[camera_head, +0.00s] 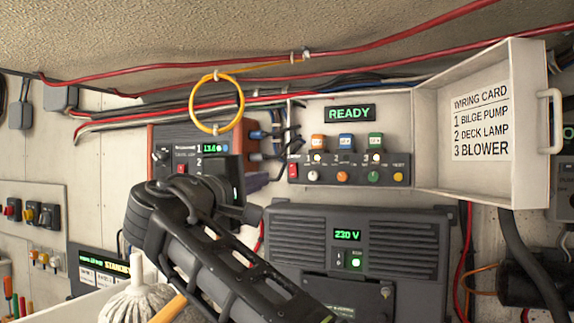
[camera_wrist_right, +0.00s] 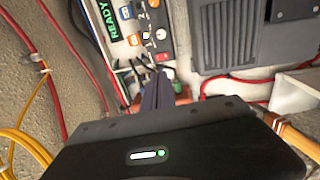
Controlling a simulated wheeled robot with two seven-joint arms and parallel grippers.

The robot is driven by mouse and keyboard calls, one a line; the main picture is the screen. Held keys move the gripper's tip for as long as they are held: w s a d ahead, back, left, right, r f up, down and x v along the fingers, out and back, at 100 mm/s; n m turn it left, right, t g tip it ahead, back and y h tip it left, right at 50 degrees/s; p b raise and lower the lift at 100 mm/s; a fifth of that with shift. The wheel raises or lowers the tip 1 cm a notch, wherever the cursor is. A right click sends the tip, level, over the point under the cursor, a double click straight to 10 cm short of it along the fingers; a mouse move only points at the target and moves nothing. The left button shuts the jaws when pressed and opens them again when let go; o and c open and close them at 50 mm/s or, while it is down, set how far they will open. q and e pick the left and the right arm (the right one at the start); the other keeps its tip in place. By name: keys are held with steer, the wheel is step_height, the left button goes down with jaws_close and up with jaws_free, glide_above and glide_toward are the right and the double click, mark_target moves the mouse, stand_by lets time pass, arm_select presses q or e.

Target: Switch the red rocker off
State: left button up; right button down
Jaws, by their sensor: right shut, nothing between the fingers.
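The red rocker (camera_head: 293,171) sits at the lower left corner of the open white control box, at the left end of a dark strip of buttons. It also shows in the wrist view (camera_wrist_right: 161,57), just beyond my fingertips. My right gripper (camera_head: 264,179) is shut and empty, to the left of the rocker in the head view. Its closed dark fingers show in the wrist view (camera_wrist_right: 160,76), pointing towards the rocker; I cannot tell whether they touch it. The rocker's position is too small to read. My left gripper is not in view.
The box's open door (camera_head: 480,180) carries a wiring card. A green READY display (camera_head: 349,114) is above the strip. A 230 V unit (camera_head: 400,235) is below, an orange-framed panel (camera_head: 178,133) at left. Red cables and a yellow loop (camera_head: 217,131) run above.

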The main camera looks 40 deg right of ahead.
mark_target(293, 166)
steer(key=p+x, duration=0.2)
steer(key=x, duration=0.2)
steer(key=p+x, duration=0.3)
steer(key=x, duration=0.1)
steer(key=p+x, duration=0.2)
steer(key=x, duration=0.2)
steer(key=shift+d+r, duration=0.1)
steer(key=shift+r, duration=0.2)
steer(key=shift+w+d+f+p, duration=0.1)
steer(key=shift+w+d+p, duration=0.1)
steer(key=shift+d+p, duration=0.2)
steer(key=shift+s, duration=0.1)
